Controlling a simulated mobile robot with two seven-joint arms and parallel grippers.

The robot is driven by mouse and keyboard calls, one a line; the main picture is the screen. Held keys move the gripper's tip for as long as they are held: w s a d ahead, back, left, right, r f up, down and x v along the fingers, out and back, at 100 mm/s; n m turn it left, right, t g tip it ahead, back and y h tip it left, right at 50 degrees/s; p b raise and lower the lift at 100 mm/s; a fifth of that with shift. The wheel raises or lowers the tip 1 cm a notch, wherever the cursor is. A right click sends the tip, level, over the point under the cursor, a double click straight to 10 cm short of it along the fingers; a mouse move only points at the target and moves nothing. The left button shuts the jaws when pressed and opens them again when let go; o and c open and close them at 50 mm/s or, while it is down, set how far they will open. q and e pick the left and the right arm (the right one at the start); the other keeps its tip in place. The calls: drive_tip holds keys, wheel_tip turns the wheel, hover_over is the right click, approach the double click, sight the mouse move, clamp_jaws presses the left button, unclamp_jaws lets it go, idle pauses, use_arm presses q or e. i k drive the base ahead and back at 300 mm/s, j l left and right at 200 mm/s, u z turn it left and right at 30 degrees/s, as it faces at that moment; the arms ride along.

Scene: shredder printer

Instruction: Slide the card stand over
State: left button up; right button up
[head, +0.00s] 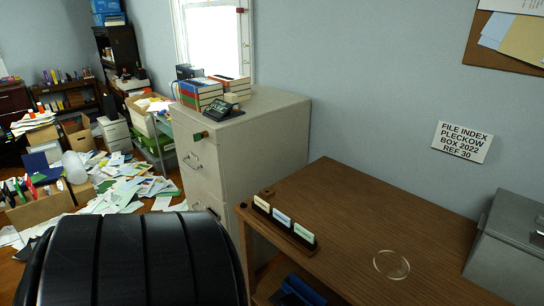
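The card stand (290,234) is a dark wooden holder with three upright cards, cream, pale blue and white-green. It stands along the front left edge of the brown wooden desk (370,215). Neither of my grippers shows in the head view, so nothing is seen touching the stand.
A clear round glass disc (391,264) lies on the desk, right of the stand. A grey metal box (508,250) sits at the right. A beige filing cabinet (262,140) stands left of the desk. A black ribbed chair-like back (135,260) fills the lower left.

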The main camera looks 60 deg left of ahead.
sight(288, 233)
drive_tip(key=u, duration=1.45)
drive_tip(key=i+l, duration=0.05)
